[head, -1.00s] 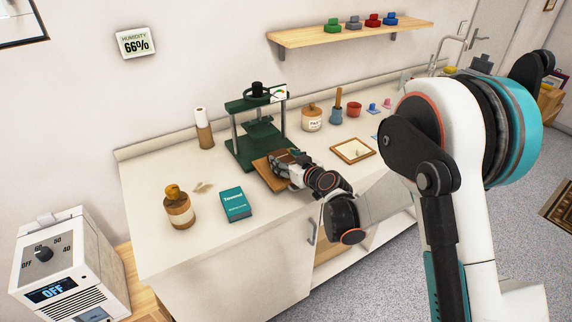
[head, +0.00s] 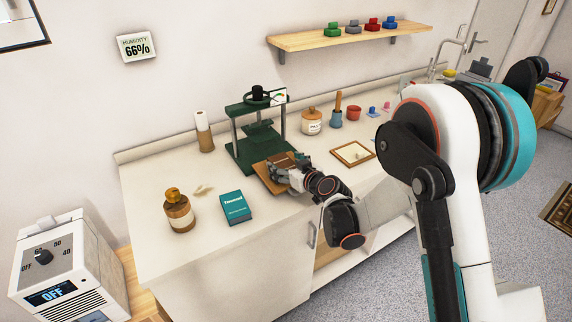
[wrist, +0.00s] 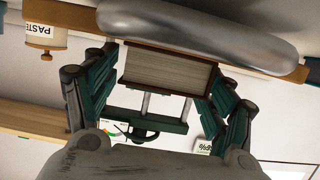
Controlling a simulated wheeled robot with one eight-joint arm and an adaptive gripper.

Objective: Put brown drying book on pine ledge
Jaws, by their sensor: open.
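The brown book (head: 282,160) lies on a wooden board (head: 266,181) in front of the green press. My gripper (head: 284,173) is at the book's near side, partly hiding it. In the wrist view, which is upside down, the book (wrist: 166,72) shows its pale page block between the open fingers of my gripper (wrist: 165,80). Whether the fingers touch its covers I cannot tell. The pine ledge (head: 300,39) is on the wall at the back, above the counter. It also shows in the wrist view (wrist: 35,118).
The green press (head: 240,153) stands just behind the book. A teal box (head: 235,206) and amber bottle (head: 178,212) stand left. A paste jar (head: 311,121) and small frame (head: 353,153) are right. Several coloured items (head: 353,28) occupy the ledge's middle and right; its left end is clear.

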